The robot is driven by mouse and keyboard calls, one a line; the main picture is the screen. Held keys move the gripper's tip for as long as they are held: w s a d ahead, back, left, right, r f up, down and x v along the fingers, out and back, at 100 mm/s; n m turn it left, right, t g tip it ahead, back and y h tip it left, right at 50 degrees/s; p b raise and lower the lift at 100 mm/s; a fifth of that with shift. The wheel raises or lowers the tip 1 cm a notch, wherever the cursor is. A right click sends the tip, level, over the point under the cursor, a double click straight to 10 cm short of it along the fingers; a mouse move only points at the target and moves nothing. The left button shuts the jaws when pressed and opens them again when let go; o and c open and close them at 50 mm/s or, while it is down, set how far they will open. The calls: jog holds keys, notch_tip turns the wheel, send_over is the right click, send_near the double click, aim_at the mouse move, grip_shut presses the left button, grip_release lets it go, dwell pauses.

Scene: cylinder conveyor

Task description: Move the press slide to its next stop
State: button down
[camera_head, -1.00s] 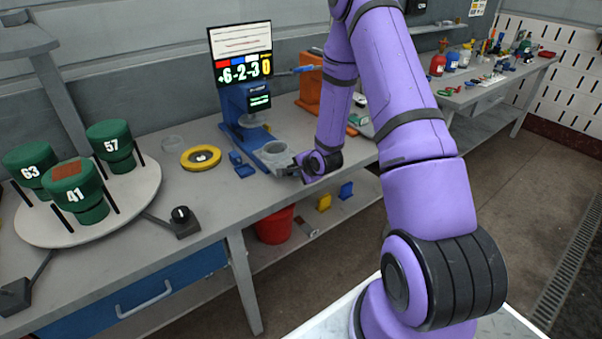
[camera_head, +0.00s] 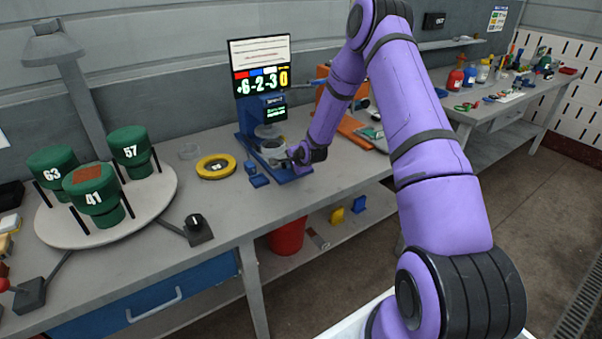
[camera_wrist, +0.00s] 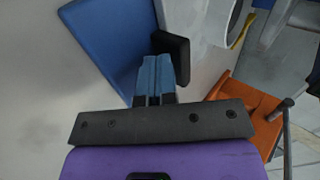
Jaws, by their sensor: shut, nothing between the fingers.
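The blue press (camera_head: 246,118) stands at the back of the bench under its sign. Its slide carries a round grey cup (camera_head: 272,147), which sits low in front of the press column, close to the press head. My gripper (camera_head: 290,157) is at the front right of the cup. In the wrist view my gripper's blue fingers (camera_wrist: 155,80) are shut together with nothing between them. Their tips are beside a black block (camera_wrist: 172,52), apparently the slide's handle; I cannot tell whether they touch. The blue press base (camera_wrist: 108,40) and a grey cylindrical part (camera_wrist: 214,18) lie beyond.
A yellow ring (camera_head: 216,167) and small blue blocks (camera_head: 258,181) lie left of the press. A turntable (camera_head: 150,205) with green numbered containers stands further left, with a black knob box (camera_head: 197,230). Orange equipment (camera_head: 352,130) is to the right. A red bucket (camera_head: 287,236) is below.

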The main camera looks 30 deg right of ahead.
jog(key=w, duration=0.3)
jog(key=shift+w, duration=0.25)
jog(key=shift+w+a+r, duration=0.1)
jog(key=shift+w, duration=0.25)
jog(key=shift+w+r, duration=0.1)
